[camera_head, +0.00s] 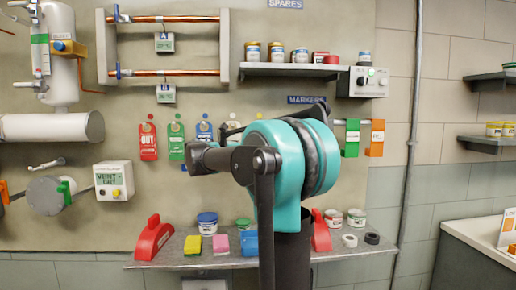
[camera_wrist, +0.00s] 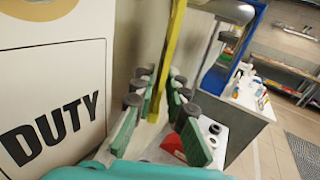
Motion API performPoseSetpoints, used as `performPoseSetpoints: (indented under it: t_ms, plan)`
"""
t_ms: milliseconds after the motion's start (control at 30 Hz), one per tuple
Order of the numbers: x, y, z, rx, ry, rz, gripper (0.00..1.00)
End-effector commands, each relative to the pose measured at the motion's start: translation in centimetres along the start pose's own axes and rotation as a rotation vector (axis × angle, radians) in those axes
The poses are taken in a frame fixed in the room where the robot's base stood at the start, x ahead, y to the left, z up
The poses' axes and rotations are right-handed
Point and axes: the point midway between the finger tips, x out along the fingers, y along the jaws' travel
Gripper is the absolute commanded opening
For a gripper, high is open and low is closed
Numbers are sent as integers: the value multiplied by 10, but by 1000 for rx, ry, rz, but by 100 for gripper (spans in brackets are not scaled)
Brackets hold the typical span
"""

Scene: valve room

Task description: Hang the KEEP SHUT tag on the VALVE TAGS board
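In the wrist view my gripper (camera_wrist: 160,115) has its two teal fingers with dark pads apart. A narrow yellow upright strip (camera_wrist: 167,55), perhaps a tag seen edge-on, stands between them; a gap shows beside it. A large white tag lettered DUTY (camera_wrist: 55,110) is close on the left. In the head view my teal arm joint hides most of the gripper. A red tag lettered OUT (camera_head: 148,141), a green tag (camera_head: 176,141) and a blue tag (camera_head: 203,131) hang on the wall left of it. I cannot pick out the KEEP SHUT wording or a VALVE TAGS board.
A MARKERS sign (camera_head: 307,100) is above more green and orange tags at the right. A lower shelf (camera_head: 205,262) holds tins, sponges and red stands. An upper shelf (camera_head: 290,70) holds tins. Pipes and a tank are at the left. A white counter (camera_head: 475,238) is at the right.

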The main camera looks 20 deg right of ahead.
Motion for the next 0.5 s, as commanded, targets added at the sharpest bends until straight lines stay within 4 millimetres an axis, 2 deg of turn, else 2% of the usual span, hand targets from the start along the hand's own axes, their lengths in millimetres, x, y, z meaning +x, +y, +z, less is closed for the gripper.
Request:
performPoseSetpoints:
  t_ms: [33,100,367,500]
  plan:
    - [0,0,0,0,0,0,23]
    - [0,0,0,0,0,0,29]
    - [0,0,0,0,0,0,29]
    - [-10,1,0,0,0,3,29]
